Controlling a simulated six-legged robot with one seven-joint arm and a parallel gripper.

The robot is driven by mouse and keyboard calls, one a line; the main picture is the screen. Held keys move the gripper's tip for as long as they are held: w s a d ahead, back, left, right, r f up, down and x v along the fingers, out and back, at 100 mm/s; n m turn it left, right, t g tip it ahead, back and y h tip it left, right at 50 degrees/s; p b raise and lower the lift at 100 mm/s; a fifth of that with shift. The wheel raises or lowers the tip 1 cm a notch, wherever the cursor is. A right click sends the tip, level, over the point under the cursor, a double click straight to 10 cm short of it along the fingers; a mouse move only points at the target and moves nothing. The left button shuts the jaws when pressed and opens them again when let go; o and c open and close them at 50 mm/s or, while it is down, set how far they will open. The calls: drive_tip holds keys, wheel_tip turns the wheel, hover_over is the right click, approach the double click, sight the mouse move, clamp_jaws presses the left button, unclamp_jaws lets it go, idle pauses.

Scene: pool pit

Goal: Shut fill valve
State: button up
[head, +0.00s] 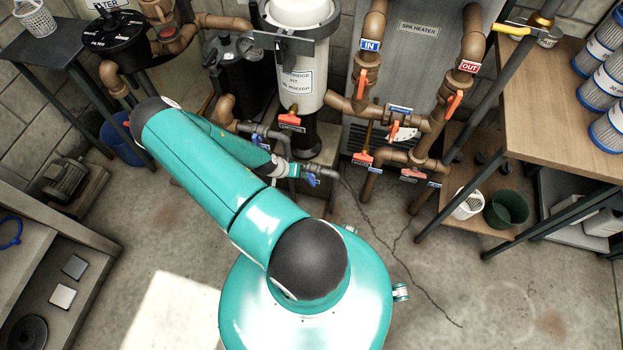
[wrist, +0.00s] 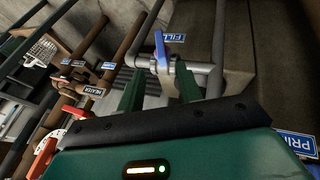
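The fill valve has a blue lever (wrist: 160,46) on a grey pipe (wrist: 198,68), with a blue FILL label (wrist: 175,38) beside it. In the wrist view the lever points up the picture, roughly across the pipe. The lever also shows in the head view (head: 312,180), low in front of the filter housing. My gripper (wrist: 160,82) is open, its two green fingers apart with nothing held. In the wrist view the lever appears in line with the gap, just past the fingertips. Whether a finger touches it I cannot tell. In the head view my gripper (head: 290,169) is just left of the lever.
A PRIME label (wrist: 298,143) is at the lower right of the wrist view. Brown heater pipes with orange handles (head: 363,158) stand to the right in the head view. The white cartridge filter (head: 297,75) rises behind my gripper. Cracked floor (head: 410,270) to the right is clear.

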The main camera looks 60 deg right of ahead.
sight(311, 180)
drive_tip(key=x, duration=1.2)
drive_tip(key=shift+f, duration=0.15)
drive_tip(key=shift+w, duration=0.1)
drive_tip(key=c, duration=0.6)
